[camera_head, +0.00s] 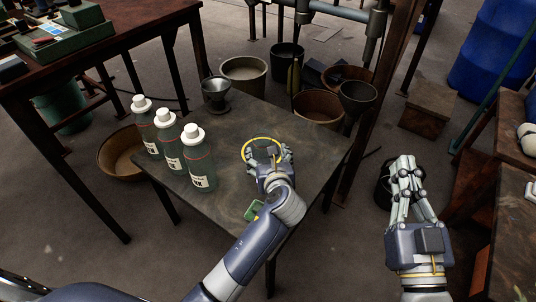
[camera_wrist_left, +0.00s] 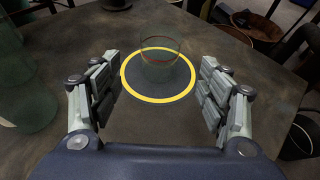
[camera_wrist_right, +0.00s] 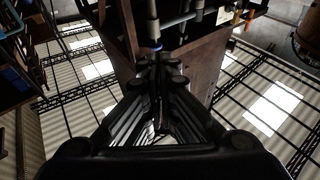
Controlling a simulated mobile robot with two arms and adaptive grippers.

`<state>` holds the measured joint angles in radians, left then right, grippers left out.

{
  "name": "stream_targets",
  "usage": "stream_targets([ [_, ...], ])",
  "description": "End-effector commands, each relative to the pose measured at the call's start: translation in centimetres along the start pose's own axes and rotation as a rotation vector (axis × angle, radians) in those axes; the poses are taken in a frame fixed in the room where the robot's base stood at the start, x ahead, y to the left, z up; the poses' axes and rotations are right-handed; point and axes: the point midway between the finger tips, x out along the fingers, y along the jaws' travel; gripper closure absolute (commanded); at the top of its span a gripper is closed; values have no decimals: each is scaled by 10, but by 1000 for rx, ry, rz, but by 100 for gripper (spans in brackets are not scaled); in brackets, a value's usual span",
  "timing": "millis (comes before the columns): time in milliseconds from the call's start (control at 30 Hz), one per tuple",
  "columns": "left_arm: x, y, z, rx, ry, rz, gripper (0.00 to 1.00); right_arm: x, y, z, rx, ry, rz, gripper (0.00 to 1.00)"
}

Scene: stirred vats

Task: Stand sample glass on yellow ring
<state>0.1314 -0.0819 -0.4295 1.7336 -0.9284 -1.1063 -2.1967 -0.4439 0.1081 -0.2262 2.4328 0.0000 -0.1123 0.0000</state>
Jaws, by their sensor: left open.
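The yellow ring (camera_head: 245,148) is marked on the dark tabletop, partly hidden by my left gripper in the head view. In the left wrist view the ring (camera_wrist_left: 158,100) is in full view. A clear sample glass (camera_wrist_left: 160,58) with a thin red line stands upright inside it, its base near the ring's middle. My left gripper (camera_head: 268,151) is open, with its fingers (camera_wrist_left: 160,92) apart on either side of the ring and glass, not touching the glass. My right gripper (camera_head: 405,162) is shut and empty, off the table's right side.
Several white-capped bottles (camera_head: 197,160) stand at the table's left. Buckets (camera_head: 244,72) stand on the floor behind. A small green item (camera_head: 253,210) lies near the front edge.

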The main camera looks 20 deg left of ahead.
Motion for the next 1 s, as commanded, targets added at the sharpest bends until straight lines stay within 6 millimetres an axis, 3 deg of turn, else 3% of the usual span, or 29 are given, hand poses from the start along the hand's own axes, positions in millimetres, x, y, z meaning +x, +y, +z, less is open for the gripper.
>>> stream_targets([
  [233, -10, 0, -1, -25, 2, -9, 30, -2, 2, 17, -3, -87, 4, 100],
  [367, -16, -2, -6, -211, 19, -75, 30, -2, 2, 18, -3, -93, 5, 100],
  [500, -33, -6, -9, -631, 74, -216, 30, -2, 2, 18, -3, -92, 5, 100],
  [667, -64, -8, 3, -1194, 191, -390, 30, -2, 2, 18, -3, -91, 5, 100],
  [1000, -155, 16, 70, -2307, 646, -719, 30, -2, 2, 17, -2, -90, 5, 100],
])
